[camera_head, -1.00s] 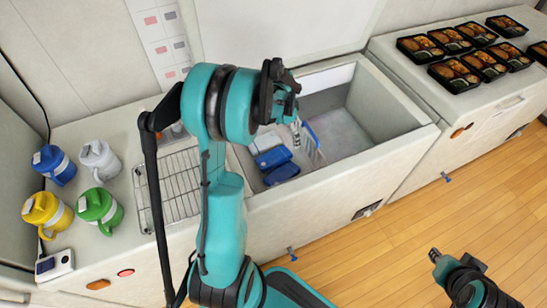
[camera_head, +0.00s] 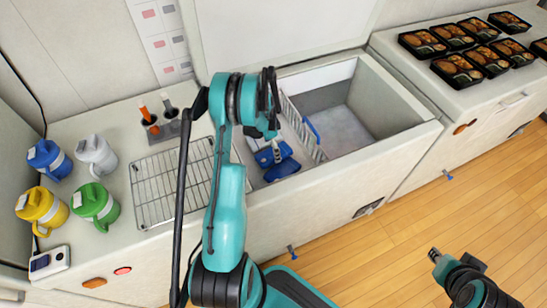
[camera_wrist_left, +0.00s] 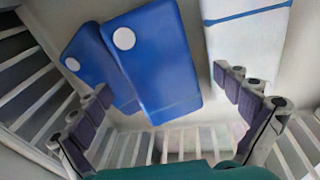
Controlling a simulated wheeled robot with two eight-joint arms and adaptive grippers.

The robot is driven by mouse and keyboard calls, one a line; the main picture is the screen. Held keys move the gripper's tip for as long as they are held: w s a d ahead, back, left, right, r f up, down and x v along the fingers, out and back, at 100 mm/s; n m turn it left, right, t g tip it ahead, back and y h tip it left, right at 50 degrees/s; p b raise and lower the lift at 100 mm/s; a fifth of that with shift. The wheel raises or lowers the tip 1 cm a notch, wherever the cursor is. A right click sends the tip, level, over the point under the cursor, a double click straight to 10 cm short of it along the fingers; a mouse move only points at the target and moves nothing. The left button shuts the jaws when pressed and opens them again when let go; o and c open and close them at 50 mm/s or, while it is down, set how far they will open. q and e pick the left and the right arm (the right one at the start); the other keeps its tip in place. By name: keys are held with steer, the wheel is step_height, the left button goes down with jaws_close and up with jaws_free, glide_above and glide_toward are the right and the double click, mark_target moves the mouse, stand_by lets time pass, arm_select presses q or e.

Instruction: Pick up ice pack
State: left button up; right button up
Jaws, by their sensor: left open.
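Blue ice packs (camera_head: 284,169) lie in the left compartment of the open chest, partly hidden by my left arm. In the left wrist view, two blue packs with round white caps lean side by side; the nearer, larger one (camera_wrist_left: 155,60) reaches between my fingers. A white pack with a blue stripe (camera_wrist_left: 245,35) lies to its right. My left gripper (camera_head: 268,145) is over the chest's left compartment. It is open, with its fingers (camera_wrist_left: 165,88) spread either side of the larger blue pack and no visible grip on it. My right gripper (camera_head: 434,255) is at lower right; its jaws are unclear.
A white wire divider (camera_head: 300,128) splits the chest (camera_head: 420,135). The right compartment looks empty. A wire rack (camera_head: 165,190), orange and grey handles and several coloured jugs (camera_head: 95,205) stand left. Several bento trays (camera_head: 457,70) sit on the right counter.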

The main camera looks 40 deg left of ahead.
arm_select(q)
steer(key=shift+d+f, duration=0.1)
steer(key=shift+f, duration=0.55)
steer(key=shift+r, duration=0.1)
steer(key=shift+c, duration=1.3)
steer(key=c, duration=1.3)
step_height(320, 180, up, 9)
steer(key=p, duration=0.3)
steer(key=shift+c, duration=0.2)
steer(key=shift+w+r+y, duration=0.1)
steer(key=shift+r+y, duration=0.15)
steer(key=shift+y, duration=0.15)
steer(key=y+b, duration=0.1)
steer(key=r+y+b, duration=0.1)
steer(key=b, duration=0.1)
steer(key=shift+w+a+m+y, duration=0.3)
steer(key=shift+w, duration=0.05)
steer(key=f+b, duration=0.2)
steer(key=f, duration=0.2)
steer(key=f+b, duration=0.2)
steer(key=f, duration=0.3)
steer(key=shift+w+a+f+b, duration=0.1)
steer(key=shift+a+f+b, duration=0.1)
steer(key=shift+b, duration=0.1)
steer(key=shift+r, duration=0.15)
